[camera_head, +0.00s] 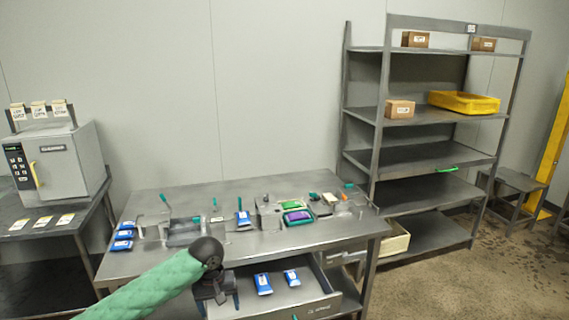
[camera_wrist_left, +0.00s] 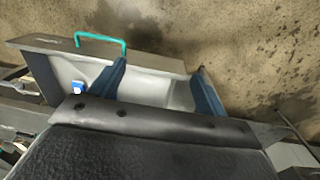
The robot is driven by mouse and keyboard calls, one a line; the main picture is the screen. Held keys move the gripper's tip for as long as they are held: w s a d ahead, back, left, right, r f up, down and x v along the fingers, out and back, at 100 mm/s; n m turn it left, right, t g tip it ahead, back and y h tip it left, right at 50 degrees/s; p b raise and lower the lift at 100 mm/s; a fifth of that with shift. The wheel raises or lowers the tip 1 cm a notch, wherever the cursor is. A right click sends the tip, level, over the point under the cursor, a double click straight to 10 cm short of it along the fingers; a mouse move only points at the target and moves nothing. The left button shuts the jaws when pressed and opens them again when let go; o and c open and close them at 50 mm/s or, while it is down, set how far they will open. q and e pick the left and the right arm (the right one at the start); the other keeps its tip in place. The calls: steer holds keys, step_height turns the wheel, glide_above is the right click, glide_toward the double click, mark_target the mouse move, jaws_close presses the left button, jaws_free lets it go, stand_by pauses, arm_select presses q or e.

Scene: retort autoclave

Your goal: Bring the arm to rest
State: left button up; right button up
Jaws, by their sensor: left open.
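My left arm, in a green sleeve, comes in from the bottom left in the head view. My left gripper (camera_head: 222,299) is open and empty, with its fingers pointing down beside the open drawer (camera_head: 315,300) of the steel table. In the left wrist view the two blue fingers of the left gripper (camera_wrist_left: 162,90) stand wide apart above the drawer (camera_wrist_left: 150,90), which has a green handle (camera_wrist_left: 103,38). Two blue-and-white packets (camera_head: 263,284) lie in the drawer. My right gripper shows in neither view.
A grey autoclave (camera_head: 60,160) stands on a side table at left. A shelf rack (camera_head: 425,160) with cartons and a yellow crate (camera_head: 464,102) stands at right.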

arm_select(q)
steer(key=s+d+f+m+t+h, duration=0.1)
steer(key=s+f, duration=0.2)
steer(key=f, duration=0.8)
steer(key=s+d+f, duration=0.1)
steer(key=s+f, duration=0.2)
steer(key=f, duration=0.9)
steer(key=s+d+f+m+t+h, duration=0.1)
steer(key=s+f, duration=0.2)
steer(key=f, duration=0.8)
steer(key=s+a+f+m+y, duration=0.1)
steer(key=s+a+f, duration=0.1)
steer(key=s+f, duration=1)
steer(key=s+a+f+m+y, duration=0.1)
steer(key=s+a+f+m, duration=0.1)
steer(key=s+f, duration=1)
steer(key=shift+s, duration=4.2)
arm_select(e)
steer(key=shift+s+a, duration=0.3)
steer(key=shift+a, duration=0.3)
arm_select(q)
steer(key=shift+f, duration=0.1)
steer(key=shift+c, duration=0.3)
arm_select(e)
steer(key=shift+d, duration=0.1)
